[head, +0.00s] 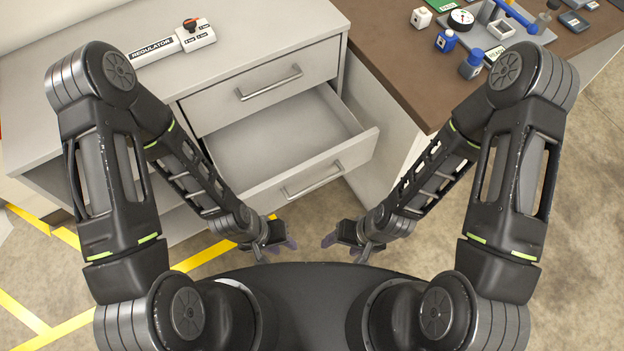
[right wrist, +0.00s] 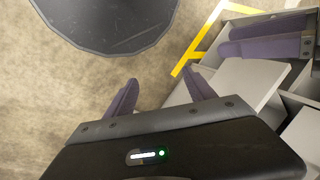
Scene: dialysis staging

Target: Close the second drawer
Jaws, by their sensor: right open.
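The second drawer (head: 270,130) of the light grey cabinet is pulled well out and looks empty inside. Its front carries a metal bar handle (head: 312,182). The drawer above it, the top drawer (head: 262,85), is shut. My left gripper (head: 277,253) is open and empty, in front of the drawer's front and apart from it. My right gripper (head: 344,250) is open and empty, to the right of the left one, also apart from the handle. In the right wrist view, the right gripper's purple fingers (right wrist: 160,82) are spread over floor, with the drawer at the right.
A regulator box with a label (head: 172,42) lies on the cabinet top. A brown table (head: 385,65) at the right holds a gauge (head: 461,18), small bottles and a tray. Yellow tape (head: 205,257) marks the floor.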

